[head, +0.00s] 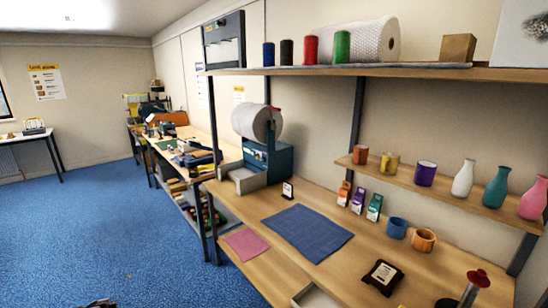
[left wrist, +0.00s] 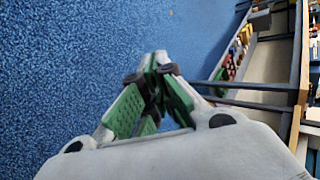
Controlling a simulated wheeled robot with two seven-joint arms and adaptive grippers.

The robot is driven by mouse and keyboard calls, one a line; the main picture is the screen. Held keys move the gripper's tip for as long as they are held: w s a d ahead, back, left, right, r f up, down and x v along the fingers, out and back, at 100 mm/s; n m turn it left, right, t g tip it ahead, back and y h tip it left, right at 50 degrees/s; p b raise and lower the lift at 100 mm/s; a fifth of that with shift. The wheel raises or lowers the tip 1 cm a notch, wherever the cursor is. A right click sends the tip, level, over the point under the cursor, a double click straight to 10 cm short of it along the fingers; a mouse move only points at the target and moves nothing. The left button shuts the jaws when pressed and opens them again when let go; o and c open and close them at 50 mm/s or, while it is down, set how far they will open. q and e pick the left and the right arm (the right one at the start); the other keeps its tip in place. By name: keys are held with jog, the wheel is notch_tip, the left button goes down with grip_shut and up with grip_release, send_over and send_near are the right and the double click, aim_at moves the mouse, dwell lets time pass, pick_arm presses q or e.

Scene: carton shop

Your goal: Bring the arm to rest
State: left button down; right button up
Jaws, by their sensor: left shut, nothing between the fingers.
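My left gripper (left wrist: 152,90) shows in the left wrist view, with green-padded fingers closed together and nothing between them. It hangs over the blue carpet (left wrist: 80,50), away from the bench. In the head view only a small dark piece shows at the bottom edge left of centre, too little to read. My right gripper is not in either view.
A wooden workbench (head: 262,261) on the right holds a blue cloth (head: 307,232), a pink cloth (head: 247,244), cups and small cartons. Shelves above hold vases and a bubble-wrap roll (head: 372,41). The carpet (head: 90,230) on the left is clear.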

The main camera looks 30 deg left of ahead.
pick_arm(q)
jog(key=s, duration=0.4)
jog(key=s+d+f+n+g+h, duration=0.1)
jog(key=s+d+f+h, duration=0.15)
jog(key=d+f, duration=1)
jog(key=s+d+f+n+g+h, duration=0.1)
jog(key=s+d+f, duration=0.3)
jog(key=d+f, duration=0.8)
jog(key=s+d+f+h, duration=0.1)
jog(key=d+f, duration=0.2)
jog(key=d, duration=1.1)
jog(key=s+d+f+n+h+b, duration=0.1)
jog(key=d+f+h, duration=0.1)
jog(key=d, duration=1.3)
jog(key=s+d+f+n+h+b, duration=0.1)
jog(key=d+f, duration=0.3)
jog(key=d, duration=1)
jog(key=shift+d+h, duration=0.25)
jog(key=shift+h, duration=0.4)
jog(key=c, duration=2.2)
grip_release()
jog(key=shift+r, duration=0.1)
